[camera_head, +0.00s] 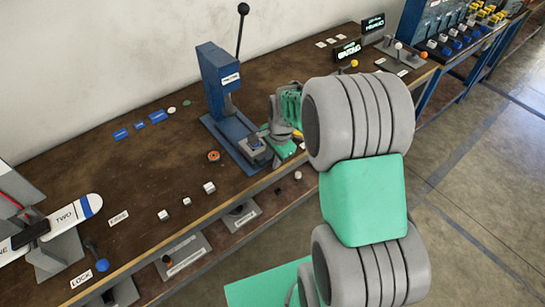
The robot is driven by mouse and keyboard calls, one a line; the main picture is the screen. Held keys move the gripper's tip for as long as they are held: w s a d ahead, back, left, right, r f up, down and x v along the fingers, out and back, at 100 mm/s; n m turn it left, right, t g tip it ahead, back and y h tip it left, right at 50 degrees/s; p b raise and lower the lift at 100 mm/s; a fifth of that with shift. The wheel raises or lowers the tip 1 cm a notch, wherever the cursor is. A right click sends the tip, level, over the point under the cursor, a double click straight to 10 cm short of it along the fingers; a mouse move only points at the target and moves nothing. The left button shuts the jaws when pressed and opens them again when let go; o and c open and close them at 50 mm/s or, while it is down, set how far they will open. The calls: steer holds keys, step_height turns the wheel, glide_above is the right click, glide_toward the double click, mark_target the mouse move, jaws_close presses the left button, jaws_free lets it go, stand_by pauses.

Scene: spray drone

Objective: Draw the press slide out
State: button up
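The blue press (215,75) stands upright on the wooden bench, with a black-knobbed lever rising from its top. Its blue base reaches toward the bench's front edge. A small grey slide block (250,147) sits at the near end of the base, below the press head. My grey and green arm comes in from the right. My gripper (271,137) is beside the slide end of the base, at its right. The fingertips are small and partly merge with the parts there, so I cannot tell whether they are open or touching the slide.
Several small white blocks (209,187) and an orange ring (213,156) lie left of the press. A propeller (68,217) and blue-knobbed lock lever (101,265) are at far left. Lit displays (347,49) and a ball-topped control plate (400,53) stand at the back right.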

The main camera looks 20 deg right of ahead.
steer(key=shift+o, duration=0.5)
steer(key=shift+w+a, duration=0.1)
steer(key=shift+a, duration=0.05)
steer(key=shift+r, duration=0.1)
step_height(320, 180, up, 7)
steer(key=s+b, duration=0.1)
steer(key=shift+s+d+r, duration=0.2)
steer(key=shift+s, duration=0.05)
